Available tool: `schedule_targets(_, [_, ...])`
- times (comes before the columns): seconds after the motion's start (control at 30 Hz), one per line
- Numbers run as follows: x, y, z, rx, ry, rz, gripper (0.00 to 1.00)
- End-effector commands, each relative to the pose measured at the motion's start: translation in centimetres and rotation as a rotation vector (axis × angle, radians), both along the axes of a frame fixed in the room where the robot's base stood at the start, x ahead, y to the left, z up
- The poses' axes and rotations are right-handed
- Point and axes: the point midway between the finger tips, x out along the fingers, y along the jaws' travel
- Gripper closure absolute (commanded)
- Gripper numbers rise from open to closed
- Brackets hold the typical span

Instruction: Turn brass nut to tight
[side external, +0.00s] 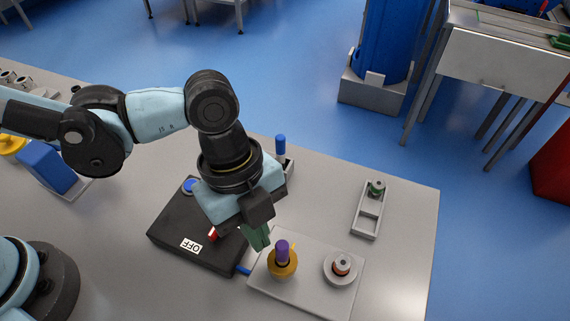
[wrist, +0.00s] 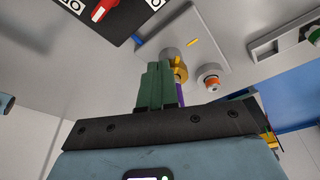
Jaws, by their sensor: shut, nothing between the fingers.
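The brass nut (side external: 283,266) is a gold round piece on the pale grey plate (side external: 317,297), with a purple upright post (side external: 282,247) rising from its middle. In the wrist view the nut (wrist: 180,72) is partly hidden behind my green fingers. My gripper (side external: 259,240) is shut and empty, tilted, just left of the post and a little above the nut. In the wrist view its fingers (wrist: 155,85) lie together beside the purple post. Whether they touch the nut cannot be told. A small yellow mark (wrist: 193,42) shows on the plate near the nut.
A grey round piece with an orange-ringed centre (side external: 341,268) sits right of the nut. A black box marked OFF (side external: 170,236), with a red switch (side external: 213,234), stands left. A grey rack (side external: 368,212) is further right. A blue cylinder (side external: 281,145) stands behind my gripper.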

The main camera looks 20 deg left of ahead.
Motion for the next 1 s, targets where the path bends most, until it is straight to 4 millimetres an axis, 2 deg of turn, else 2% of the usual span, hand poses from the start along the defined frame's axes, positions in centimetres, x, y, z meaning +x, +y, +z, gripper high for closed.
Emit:
schedule_targets(0.1, [0.0,0.0,-1.1,0.001,-0.001,0.000,1.00])
schedule_targets(0.3, [0.0,0.0,-1.9,0.001,0.000,0.001,1.00])
schedule_targets(1.0, [0.0,-0.2,-1.9,0.000,0.000,0.000,1.00])
